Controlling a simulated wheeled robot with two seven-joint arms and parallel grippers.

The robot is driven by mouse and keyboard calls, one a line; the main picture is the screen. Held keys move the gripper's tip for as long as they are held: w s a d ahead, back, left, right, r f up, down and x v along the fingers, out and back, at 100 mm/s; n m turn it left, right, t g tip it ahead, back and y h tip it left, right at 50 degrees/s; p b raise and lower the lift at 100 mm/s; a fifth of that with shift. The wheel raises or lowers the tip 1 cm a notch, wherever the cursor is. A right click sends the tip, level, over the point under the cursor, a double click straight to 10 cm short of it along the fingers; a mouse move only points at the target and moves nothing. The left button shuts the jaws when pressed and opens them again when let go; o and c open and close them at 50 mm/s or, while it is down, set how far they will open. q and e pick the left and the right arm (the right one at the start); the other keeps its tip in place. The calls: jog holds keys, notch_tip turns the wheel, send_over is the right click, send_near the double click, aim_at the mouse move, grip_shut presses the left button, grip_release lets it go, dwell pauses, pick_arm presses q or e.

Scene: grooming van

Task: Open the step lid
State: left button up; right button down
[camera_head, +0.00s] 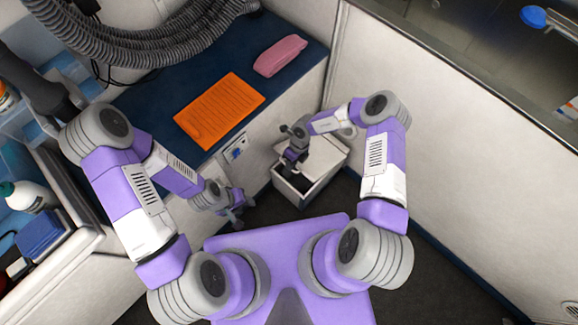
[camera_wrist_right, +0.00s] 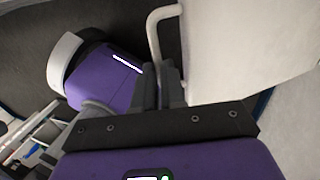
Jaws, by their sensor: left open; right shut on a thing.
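The step is a white box (camera_head: 287,191) on the floor beside the cabinet in the head view. Its white lid (camera_head: 325,158) looks partly raised, with a dark gap between it and the front wall. In the right wrist view the lid is a white panel (camera_wrist_right: 235,45) with a curved white bar handle (camera_wrist_right: 153,28). My right gripper (camera_head: 290,168) is at the lid's near left edge, shut on the handle; its fingers (camera_wrist_right: 162,88) partly hide the bar. My left gripper (camera_head: 236,208) is open and empty, left of the step, low by the cabinet front.
A dark blue counter (camera_head: 155,103) holds an orange sheet (camera_head: 220,110) and a folded pink cloth (camera_head: 280,56). The cabinet is close on the step's left and a white wall (camera_head: 440,160) stands to the right. Dark floor (camera_head: 265,210) shows between the step and my base.

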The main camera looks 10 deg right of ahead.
jog(key=shift+w+d, duration=0.3)
jog(key=shift+d, duration=0.3)
jog(key=c, duration=1.2)
grip_release()
jog(key=shift+a, duration=0.15)
jog(key=shift+s, duration=0.1)
jog(key=p+v, duration=0.2)
jog(key=v, duration=0.5)
jog(key=shift+r+p, duration=0.3)
jog(key=shift+p, duration=0.1)
